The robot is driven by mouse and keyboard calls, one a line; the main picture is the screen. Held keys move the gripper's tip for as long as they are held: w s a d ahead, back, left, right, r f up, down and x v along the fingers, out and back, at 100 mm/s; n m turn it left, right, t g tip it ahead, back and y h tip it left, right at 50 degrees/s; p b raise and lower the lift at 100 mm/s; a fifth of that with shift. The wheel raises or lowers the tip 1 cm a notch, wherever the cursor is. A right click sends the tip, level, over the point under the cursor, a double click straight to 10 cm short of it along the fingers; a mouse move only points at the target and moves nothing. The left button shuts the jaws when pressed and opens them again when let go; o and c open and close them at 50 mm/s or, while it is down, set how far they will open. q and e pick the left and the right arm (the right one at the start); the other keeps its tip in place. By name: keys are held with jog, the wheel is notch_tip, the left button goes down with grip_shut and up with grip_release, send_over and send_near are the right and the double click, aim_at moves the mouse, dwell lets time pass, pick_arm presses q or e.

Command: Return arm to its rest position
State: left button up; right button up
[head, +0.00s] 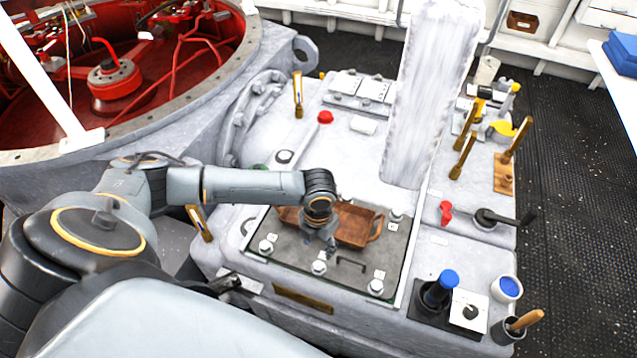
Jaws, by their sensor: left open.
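My left arm comes in from the left and reaches over the grey console (460,255). My left gripper (331,247) points down over the dark panel (295,252) on the console, in front of a brown tray (357,224). The gripper is small in the view and its jaws are open, with nothing seen between them. The wrist hides part of the tray. Whether the fingertips touch the panel or the tray, I cannot tell. My right gripper is not in view.
A tall white column (430,95) rises from the console. Brass levers (298,95), a red knob (325,117) and a blue-topped handle (448,280) stand around the panel. A large round opening with red machinery (115,80) lies at the left. Dark floor (575,150) is clear at the right.

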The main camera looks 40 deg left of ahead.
pick_arm(q)
notch_tip(320, 180, up, 2)
jog(key=shift+r, duration=0.1)
dwell(0.5)
